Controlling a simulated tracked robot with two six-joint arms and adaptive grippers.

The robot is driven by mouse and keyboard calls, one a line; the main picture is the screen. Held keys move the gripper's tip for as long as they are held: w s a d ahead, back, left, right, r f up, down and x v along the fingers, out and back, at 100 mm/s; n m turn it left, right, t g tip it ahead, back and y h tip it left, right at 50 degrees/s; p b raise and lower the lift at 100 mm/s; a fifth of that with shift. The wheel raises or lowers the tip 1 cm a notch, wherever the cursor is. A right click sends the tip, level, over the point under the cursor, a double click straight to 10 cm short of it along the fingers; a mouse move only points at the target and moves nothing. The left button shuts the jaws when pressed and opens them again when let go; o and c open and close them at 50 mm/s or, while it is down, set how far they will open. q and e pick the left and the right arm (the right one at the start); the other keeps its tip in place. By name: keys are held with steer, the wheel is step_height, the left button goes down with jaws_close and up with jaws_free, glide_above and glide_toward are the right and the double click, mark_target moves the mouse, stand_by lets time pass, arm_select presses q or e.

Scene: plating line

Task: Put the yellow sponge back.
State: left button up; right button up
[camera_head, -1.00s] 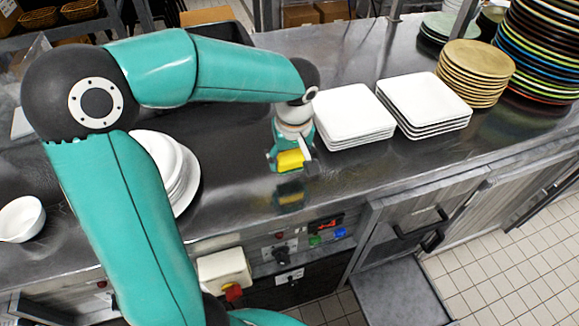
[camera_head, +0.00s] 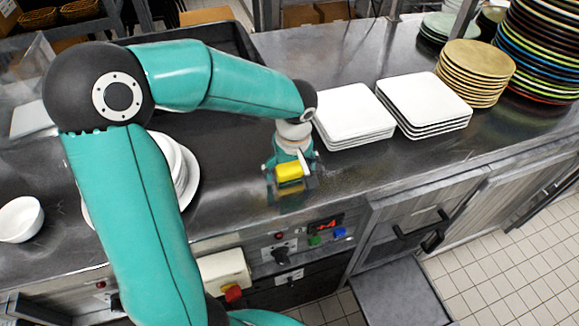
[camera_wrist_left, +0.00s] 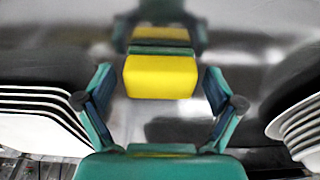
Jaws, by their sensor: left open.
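The yellow sponge (camera_head: 289,171) is at the front part of the steel counter (camera_head: 345,178), left of the square white plates. Its reflection shows close below it, and it appears to rest on the steel. My left gripper (camera_head: 290,176) is open around the sponge, pointing down. In the left wrist view, the sponge (camera_wrist_left: 160,77) lies between the spread fingers (camera_wrist_left: 156,90), with a gap on each side. A dark green layer shows along its far edge. My right gripper is in neither view.
Two stacks of square white plates (camera_head: 353,113) (camera_head: 424,102) stand right of the gripper. Beyond are tan plates (camera_head: 474,75) and a tall coloured stack (camera_head: 545,45). Round white plates (camera_head: 187,178), partly hidden by my arm, and a white bowl (camera_head: 20,219) stand at left. A dark tray (camera_head: 235,42) lies behind.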

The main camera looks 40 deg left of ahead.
arm_select(q)
step_height(320, 180, up, 12)
steer(key=d, duration=0.1)
steer(key=shift+s+d, duration=0.35)
steer(key=shift+s, duration=0.05)
steer(key=shift+s, duration=0.1)
stand_by(0.5)
